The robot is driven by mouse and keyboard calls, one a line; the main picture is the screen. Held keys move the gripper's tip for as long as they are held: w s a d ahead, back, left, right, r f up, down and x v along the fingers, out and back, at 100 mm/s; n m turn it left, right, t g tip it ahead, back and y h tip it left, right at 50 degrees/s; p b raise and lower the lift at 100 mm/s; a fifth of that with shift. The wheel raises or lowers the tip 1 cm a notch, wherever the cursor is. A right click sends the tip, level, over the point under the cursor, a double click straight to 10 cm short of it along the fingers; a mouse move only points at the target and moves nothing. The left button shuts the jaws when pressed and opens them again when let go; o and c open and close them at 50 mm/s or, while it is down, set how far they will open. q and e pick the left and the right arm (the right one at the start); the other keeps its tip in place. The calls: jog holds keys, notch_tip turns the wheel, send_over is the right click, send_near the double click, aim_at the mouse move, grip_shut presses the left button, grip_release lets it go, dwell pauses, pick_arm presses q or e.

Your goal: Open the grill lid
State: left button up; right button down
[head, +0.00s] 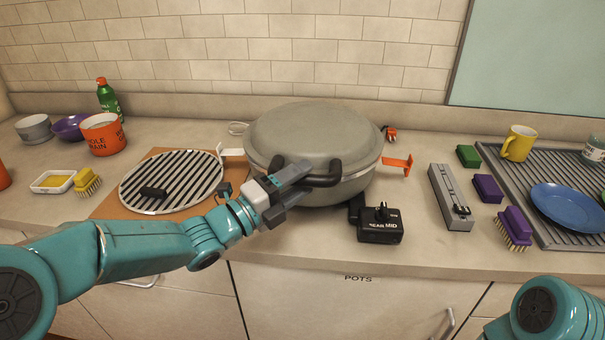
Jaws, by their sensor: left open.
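The grill is a round grey pot-like body (340,190) with a domed grey lid (315,130). The lid is down on the body. A dark bar handle (325,180) sticks out at the front of the lid. My left gripper (300,182) is at the left part of this handle, its jaws open around or right beside the bar; I cannot tell if they touch it. Part of the handle is hidden behind the gripper. My right arm shows only at the bottom right corner, and its gripper is out of view.
A round grate (172,178) lies on a brown board to the left. A black control box (380,224) sits in front of the grill. A grey metal bar (450,195), sponges and a drying rack (545,160) are at right.

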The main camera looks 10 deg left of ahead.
pick_arm(q)
jog(key=shift+w+d, duration=0.3)
jog(key=shift+d, duration=0.1)
jog(key=shift+c, duration=0.4)
grip_shut()
jog(key=w+r+n+p, duration=0.1)
jog(key=w+r+p, duration=0.3)
jog(key=r+p, duration=0.7)
jog(key=w+r+n+g+y+p, duration=0.1)
jog(key=w+r+p, duration=0.4)
jog(key=r+p, duration=0.6)
jog(key=shift+w+r+y, duration=0.25)
jog(key=shift+r+y, duration=0.05)
jog(key=shift+r, duration=0.25)
